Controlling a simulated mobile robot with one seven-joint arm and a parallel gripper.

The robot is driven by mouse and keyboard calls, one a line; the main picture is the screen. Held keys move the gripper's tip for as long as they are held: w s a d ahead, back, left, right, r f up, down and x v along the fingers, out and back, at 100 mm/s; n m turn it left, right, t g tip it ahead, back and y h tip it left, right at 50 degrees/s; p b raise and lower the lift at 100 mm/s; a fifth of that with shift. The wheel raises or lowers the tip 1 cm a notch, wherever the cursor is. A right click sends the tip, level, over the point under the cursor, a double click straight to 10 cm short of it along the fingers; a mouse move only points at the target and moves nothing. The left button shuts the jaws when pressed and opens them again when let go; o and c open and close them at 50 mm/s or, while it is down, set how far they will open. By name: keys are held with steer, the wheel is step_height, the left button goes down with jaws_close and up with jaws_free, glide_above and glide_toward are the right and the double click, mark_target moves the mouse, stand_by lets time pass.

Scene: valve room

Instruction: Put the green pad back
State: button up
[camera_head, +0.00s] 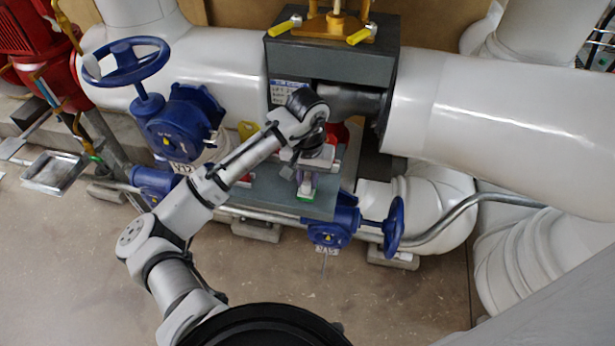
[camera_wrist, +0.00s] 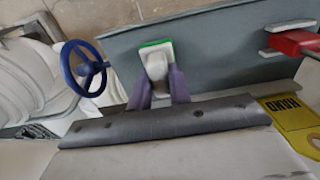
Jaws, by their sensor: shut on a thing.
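The green pad shows as a thin green edge under a pale, whitish body (camera_head: 306,197), low between my fingers in the head view. The wrist view shows its white body and green edge (camera_wrist: 155,44) at the far end of my fingers. My gripper (camera_head: 305,186) is shut on the pale body, with one purple finger on each side in the wrist view (camera_wrist: 162,82). The pad is over the front part of the grey shelf (camera_head: 257,188). I cannot tell whether it touches the shelf surface (camera_wrist: 215,38).
A red-handled thing (camera_wrist: 295,42) lies at a pale bracket on the shelf. A yellow tag (camera_wrist: 292,113) is nearby. A blue handwheel (camera_head: 394,225) stands right of the shelf, a larger one (camera_head: 127,62) at upper left.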

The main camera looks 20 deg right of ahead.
mark_target(308, 178)
steer(key=shift+f, duration=0.2)
steer(key=o, duration=0.9)
step_height(308, 178, up, 12)
steer(key=shift+r+b, duration=0.1)
steer(key=shift+b, duration=0.4)
